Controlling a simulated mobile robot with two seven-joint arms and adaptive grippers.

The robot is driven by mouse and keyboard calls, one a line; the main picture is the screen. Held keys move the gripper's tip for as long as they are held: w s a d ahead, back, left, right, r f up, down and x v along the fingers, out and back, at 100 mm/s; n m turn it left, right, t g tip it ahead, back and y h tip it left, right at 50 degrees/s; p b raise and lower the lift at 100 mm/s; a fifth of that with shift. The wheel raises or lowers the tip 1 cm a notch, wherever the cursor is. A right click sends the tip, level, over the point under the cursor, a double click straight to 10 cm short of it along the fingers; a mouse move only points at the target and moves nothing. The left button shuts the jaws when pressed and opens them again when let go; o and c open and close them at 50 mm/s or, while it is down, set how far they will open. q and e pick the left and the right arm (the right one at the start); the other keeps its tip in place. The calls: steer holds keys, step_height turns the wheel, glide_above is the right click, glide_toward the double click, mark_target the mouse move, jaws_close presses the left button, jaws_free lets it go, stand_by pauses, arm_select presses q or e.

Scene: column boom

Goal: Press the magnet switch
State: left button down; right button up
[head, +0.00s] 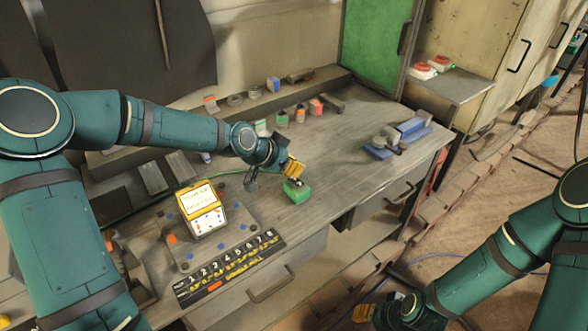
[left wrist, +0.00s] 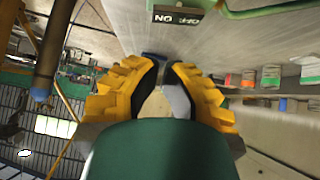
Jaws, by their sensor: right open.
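A small green box (head: 296,192) with a dark and light top sits on the grey workbench (head: 340,135); it looks like the magnet switch. In the left wrist view a green box (left wrist: 178,14) with a dark face and upside-down white lettering shows at the top edge. My left gripper (head: 280,175) is just above and left of the green box in the head view. Its yellow fingers (left wrist: 163,63) lean together with a small gap and nothing clearly held between them. Contact with the box cannot be told. My right gripper (head: 378,313) is low at the bottom edge, open, partly hidden.
A yellow-and-white box (head: 202,209) stands on a plate left of the green box. A numbered strip (head: 229,265) lies along the front edge. Blue blocks with grey parts (head: 400,138) are at right. Small coloured items line the back. A green cable crosses the bench.

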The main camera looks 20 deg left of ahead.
arm_select(q)
steer(key=p+v, duration=0.2)
steer(key=v, duration=0.6)
steer(key=shift+a, duration=0.15)
steer(key=shift+w+r, duration=0.1)
steer(key=shift+r, duration=0.05)
steer(key=r+p, duration=0.1)
steer(key=p, duration=0.7)
steer(key=shift+g+h, duration=0.3)
steer(key=shift+h, duration=0.1)
steer(key=shift+f, duration=0.1)
glide_above(300, 185)
steer(key=f, duration=0.4)
steer(key=a+f, duration=0.1)
steer(key=f, duration=0.1)
steer(key=shift+w+f, duration=0.1)
steer(key=shift+f, duration=0.05)
steer(key=f, duration=0.1)
steer(key=d+f, duration=0.1)
steer(key=f, duration=0.1)
steer(key=shift+f, duration=0.75)
